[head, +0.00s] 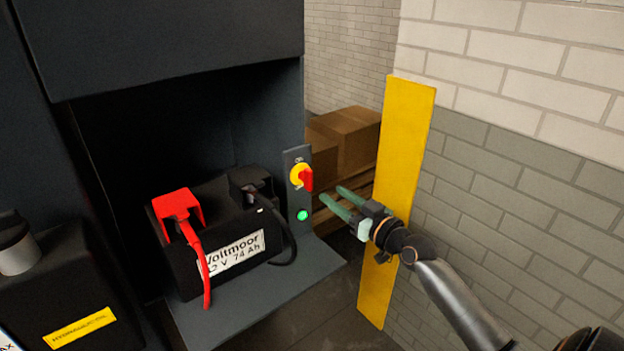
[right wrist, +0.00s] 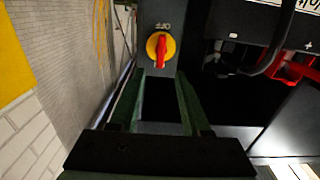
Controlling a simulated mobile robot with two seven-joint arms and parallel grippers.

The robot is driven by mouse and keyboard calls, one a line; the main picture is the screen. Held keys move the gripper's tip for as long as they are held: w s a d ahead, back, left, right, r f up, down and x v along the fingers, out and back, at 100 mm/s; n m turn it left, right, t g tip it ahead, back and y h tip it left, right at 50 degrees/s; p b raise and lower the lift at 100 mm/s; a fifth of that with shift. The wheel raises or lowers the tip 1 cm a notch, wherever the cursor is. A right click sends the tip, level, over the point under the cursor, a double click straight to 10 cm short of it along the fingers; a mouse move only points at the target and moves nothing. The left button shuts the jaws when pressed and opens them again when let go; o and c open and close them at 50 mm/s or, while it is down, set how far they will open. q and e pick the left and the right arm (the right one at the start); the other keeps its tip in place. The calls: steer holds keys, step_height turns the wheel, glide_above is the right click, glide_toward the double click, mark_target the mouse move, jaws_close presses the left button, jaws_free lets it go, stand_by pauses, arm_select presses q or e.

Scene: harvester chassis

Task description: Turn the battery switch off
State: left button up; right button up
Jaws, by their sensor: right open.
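The battery switch (head: 301,176) is a red handle on a yellow disc, on a narrow grey panel right of the battery. In the right wrist view the battery switch (right wrist: 161,51) is near the top middle, its red handle about upright in that picture. Small lettering sits beside it, too small to read surely. My right gripper (head: 331,194) is open and empty, with its green fingers pointing at the switch from the right, apart from it. In the right wrist view the fingers (right wrist: 161,73) lie either side of the handle's line. My left gripper is not in view.
A green lamp (head: 303,215) glows below the switch. The black battery (head: 232,232) with red and black terminal covers and cables stands left of the panel (head: 295,155). A yellow upright plate (head: 400,150) stands behind my right gripper. Cardboard boxes (head: 345,140) lie beyond.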

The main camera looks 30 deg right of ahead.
mark_target(311, 180)
steer(key=w, duration=0.9)
steer(key=shift+a, duration=0.4)
jaws_close()
